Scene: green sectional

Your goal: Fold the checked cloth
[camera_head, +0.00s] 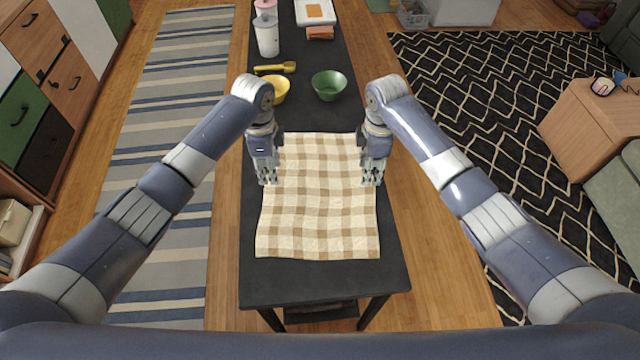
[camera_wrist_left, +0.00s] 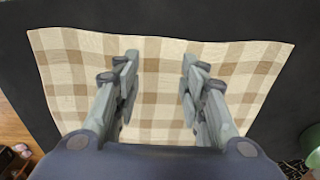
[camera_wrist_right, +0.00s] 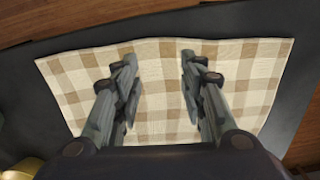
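The checked cloth (camera_head: 318,215), beige and cream, lies spread flat on the dark table. It also shows in the left wrist view (camera_wrist_left: 155,75) and the right wrist view (camera_wrist_right: 155,75). My left gripper (camera_head: 268,182) is over the cloth's left edge, towards its far half; its fingers stand apart with nothing between them in the left wrist view (camera_wrist_left: 158,75). My right gripper (camera_head: 372,181) is over the cloth's right edge, level with the left one; its fingers are also apart and empty in the right wrist view (camera_wrist_right: 157,75). Exact heights above the cloth are unclear.
The dark table (camera_head: 325,282) is bare at its near end. A white tray (camera_head: 316,12) is farther back.

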